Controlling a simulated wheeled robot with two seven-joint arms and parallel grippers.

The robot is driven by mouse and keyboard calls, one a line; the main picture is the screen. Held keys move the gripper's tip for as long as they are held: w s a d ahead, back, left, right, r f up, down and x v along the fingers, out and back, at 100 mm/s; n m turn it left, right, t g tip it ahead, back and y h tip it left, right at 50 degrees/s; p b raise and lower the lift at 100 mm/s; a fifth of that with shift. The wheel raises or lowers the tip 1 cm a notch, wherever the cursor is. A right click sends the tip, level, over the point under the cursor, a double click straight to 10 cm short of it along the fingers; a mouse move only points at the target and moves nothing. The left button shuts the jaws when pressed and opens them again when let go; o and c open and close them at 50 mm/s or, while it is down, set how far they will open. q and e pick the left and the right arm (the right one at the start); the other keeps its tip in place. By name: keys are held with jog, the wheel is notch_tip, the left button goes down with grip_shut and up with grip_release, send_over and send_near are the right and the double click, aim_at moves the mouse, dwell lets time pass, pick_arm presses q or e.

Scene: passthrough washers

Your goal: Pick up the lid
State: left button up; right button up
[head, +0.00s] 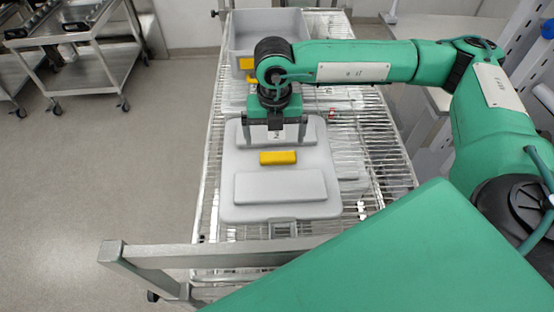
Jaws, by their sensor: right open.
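The grey lid (279,211) lies on the wire rack. It has raised panels and a yellow block (278,158) near its middle. My right gripper (274,142) is over the far part of the lid, pointing down, with its two fingers spread apart. Nothing shows held between the fingers. I cannot tell whether the fingertips touch the lid. My left gripper is not in view.
The wire rack (375,165) has a metal rail (200,255) along its near edge. A grey bin (240,30) with yellow parts stands at the far end. Metal carts (85,65) stand at the upper left. Floor on the left is clear.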

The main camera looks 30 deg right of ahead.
aim_at(277, 146)
jog(key=f, duration=0.4)
jog(key=shift+s+d+f+b, duration=0.15)
jog(key=shift+d+f+b, duration=0.2)
jog(key=c, duration=1.3)
jog(key=shift+r, duration=0.1)
jog(key=shift+c, duration=0.8)
jog(key=shift+r, duration=0.1)
